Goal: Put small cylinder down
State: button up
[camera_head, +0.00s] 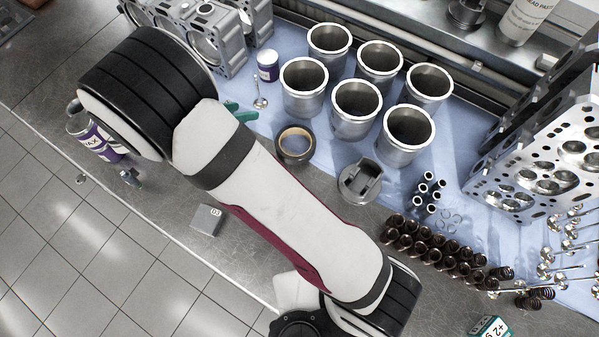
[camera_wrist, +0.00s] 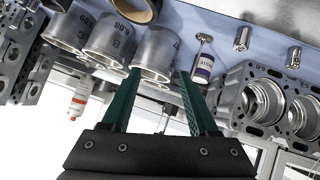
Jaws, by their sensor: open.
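My gripper (camera_wrist: 158,75) is open in the wrist view, its two green fingers apart with nothing held between them. In the head view a green part of my gripper (camera_head: 240,113) shows beside my arm, which hides the rest. In the wrist view one small shiny metal cylinder (camera_wrist: 242,38) stands on the blue mat, right of the fingers and apart from them. A second small cylinder (camera_wrist: 293,57) stands farther right. I cannot make out either one in the head view, nor tell which is the task's.
Several large cylinder liners (camera_head: 356,106) stand on the blue mat (camera_head: 300,22). Near my gripper are a small purple-labelled jar (camera_head: 267,65), a valve (camera_head: 260,92) and a tape roll (camera_head: 295,144). Engine blocks (camera_head: 215,35) stand at the upper left. Springs (camera_head: 440,247) lie at the lower right.

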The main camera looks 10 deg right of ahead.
jog(key=s+d+r+g+y, duration=0.3)
jog(key=s+d+r+g, duration=0.35)
jog(key=s+d, duration=0.5)
jog(key=s+a+r+n+t+y, duration=0.1)
jog(key=s+a+r+n+y, duration=0.1)
jog(key=s+y, duration=0.6)
jog(key=s, duration=0.6)
jog(key=shift+r+n, duration=0.4)
jog(key=shift+o, duration=1)
